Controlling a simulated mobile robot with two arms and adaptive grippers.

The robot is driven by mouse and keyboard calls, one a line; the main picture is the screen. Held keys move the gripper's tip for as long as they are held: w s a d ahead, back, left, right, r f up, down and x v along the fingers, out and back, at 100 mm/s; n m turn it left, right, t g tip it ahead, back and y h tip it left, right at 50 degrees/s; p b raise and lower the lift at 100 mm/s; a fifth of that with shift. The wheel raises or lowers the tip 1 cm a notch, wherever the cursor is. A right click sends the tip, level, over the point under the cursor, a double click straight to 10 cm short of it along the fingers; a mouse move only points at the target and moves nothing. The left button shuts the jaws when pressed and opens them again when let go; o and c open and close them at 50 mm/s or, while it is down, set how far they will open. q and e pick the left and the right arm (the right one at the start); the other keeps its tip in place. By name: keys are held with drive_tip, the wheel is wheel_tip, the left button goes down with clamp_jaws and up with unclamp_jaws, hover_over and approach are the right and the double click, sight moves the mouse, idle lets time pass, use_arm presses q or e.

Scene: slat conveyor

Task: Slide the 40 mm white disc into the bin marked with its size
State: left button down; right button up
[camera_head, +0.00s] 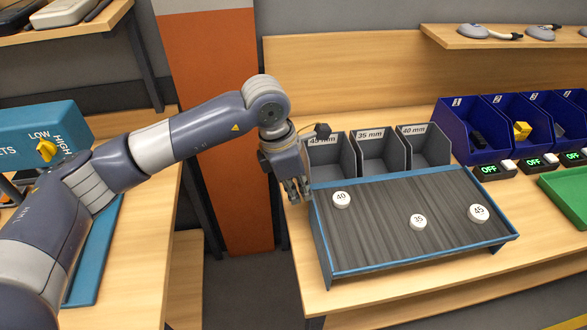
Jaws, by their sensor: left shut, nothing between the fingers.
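The white disc marked 40 (341,200) lies on the dark slat conveyor (380,235), near its left end. The bin marked 40 mm (428,152) stands behind the conveyor, rightmost of three grey bins. My left gripper (297,202) points down just beyond the conveyor's left edge, to the left of the 40 disc and apart from it. It is shut and empty. My right gripper is out of view.
Discs marked 35 (418,222) and 45 (479,212) also lie on the conveyor. The 35 mm bin (378,155) and the 45 mm bin (330,160), partly covered by my wrist, stand left of the 40 mm bin. Blue bins (481,148) and a green tray (566,195) are at right.

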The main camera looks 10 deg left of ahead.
sight(341, 200)
use_arm(q)
drive_tip(key=d, duration=0.1)
drive_tip(key=d+f+p, duration=0.1)
drive_tip(key=w+d+p, duration=0.1)
drive_tip(key=shift+f, duration=0.25)
drive_tip(key=shift+w+d+f, duration=0.2)
drive_tip(key=shift+w+d, duration=0.05)
drive_tip(key=shift+d, duration=0.4)
drive_tip(key=shift+a, duration=0.1)
